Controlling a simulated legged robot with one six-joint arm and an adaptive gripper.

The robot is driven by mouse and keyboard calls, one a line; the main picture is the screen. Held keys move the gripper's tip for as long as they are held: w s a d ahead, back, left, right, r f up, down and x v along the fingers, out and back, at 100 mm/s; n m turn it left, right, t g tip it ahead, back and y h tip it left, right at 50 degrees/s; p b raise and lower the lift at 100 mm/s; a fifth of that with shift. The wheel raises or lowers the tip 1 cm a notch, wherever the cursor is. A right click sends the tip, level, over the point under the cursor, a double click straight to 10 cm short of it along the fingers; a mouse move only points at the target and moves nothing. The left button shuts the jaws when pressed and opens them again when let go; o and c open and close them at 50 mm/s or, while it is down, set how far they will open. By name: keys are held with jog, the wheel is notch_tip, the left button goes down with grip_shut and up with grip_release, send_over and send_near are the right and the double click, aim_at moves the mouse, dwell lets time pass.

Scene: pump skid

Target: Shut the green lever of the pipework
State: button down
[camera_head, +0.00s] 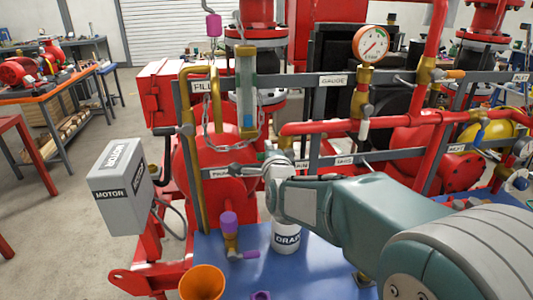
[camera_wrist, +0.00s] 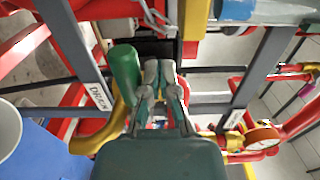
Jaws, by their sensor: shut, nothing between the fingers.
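The green lever (camera_wrist: 125,70) shows in the wrist view as a thick, rounded green handle just left of my fingers. It is very close to the left finger; I cannot tell whether they touch. My gripper (camera_wrist: 160,72) is shut with nothing between its fingertips. In the head view my gripper (camera_head: 238,170) reaches left across the lower rail of the pipework, near the brass pipe (camera_head: 193,150). I cannot make out the green lever clearly in the head view. The lever's pivot and valve body are not clear in the wrist view.
Grey rails and red pipes (camera_head: 330,127) surround the gripper, with a gauge (camera_head: 371,44) to the right. A grey motor box (camera_head: 122,190) stands left. A white drain bucket (camera_head: 286,238), an orange cup (camera_head: 202,283) and a purple-handled valve (camera_head: 229,222) are below.

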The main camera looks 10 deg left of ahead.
jog(key=shift+r, duration=0.6)
jog(key=shift+s+d, duration=0.1)
jog(key=v, duration=0.8)
jog(key=shift+s, duration=0.4)
jog(key=shift+d, duration=0.1)
jog(key=s+d+f+n+g+h, duration=0.2)
jog(key=s+d+f+n+g, duration=0.2)
jog(key=s+d, duration=0.5)
jog(key=s+d+f+n+g+h, duration=0.3)
jog(key=s+d+n+g, duration=0.4)
jog(key=s, duration=1)
jog(key=d+f+n, duration=0.1)
jog(key=d+n, duration=0.2)
jog(key=shift+f+n+g, duration=0.15)
jog(key=shift+n+g, duration=0.25)
